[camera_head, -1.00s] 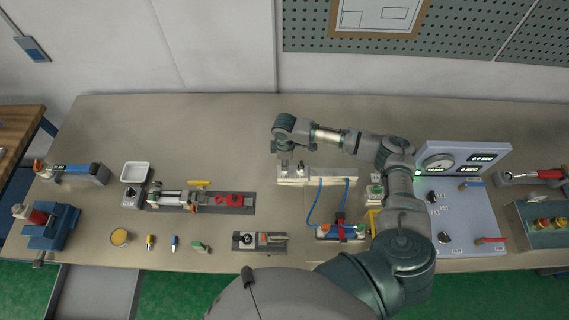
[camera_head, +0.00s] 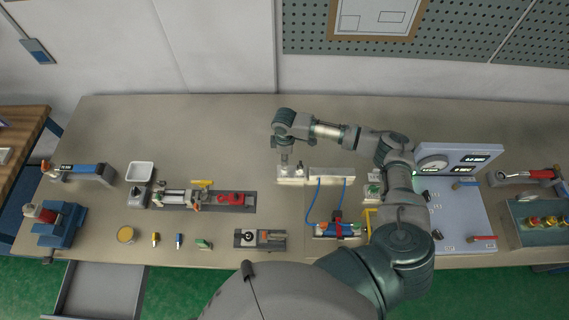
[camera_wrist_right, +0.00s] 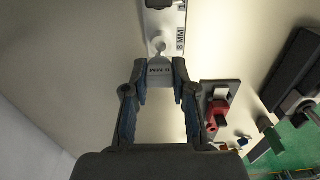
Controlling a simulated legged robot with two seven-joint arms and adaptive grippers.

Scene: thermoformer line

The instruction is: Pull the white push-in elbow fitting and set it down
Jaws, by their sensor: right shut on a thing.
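My right gripper (camera_head: 285,165) points down over the middle of the bench. My left gripper is not in view.
A blue-and-red valve unit (camera_head: 338,230) stands in front of the block. A grey fixture with a red part (camera_head: 232,199) lies to the left. A gauge panel (camera_head: 450,165) stands at the right. Bare bench (camera_head: 200,130) lies behind and left of my gripper.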

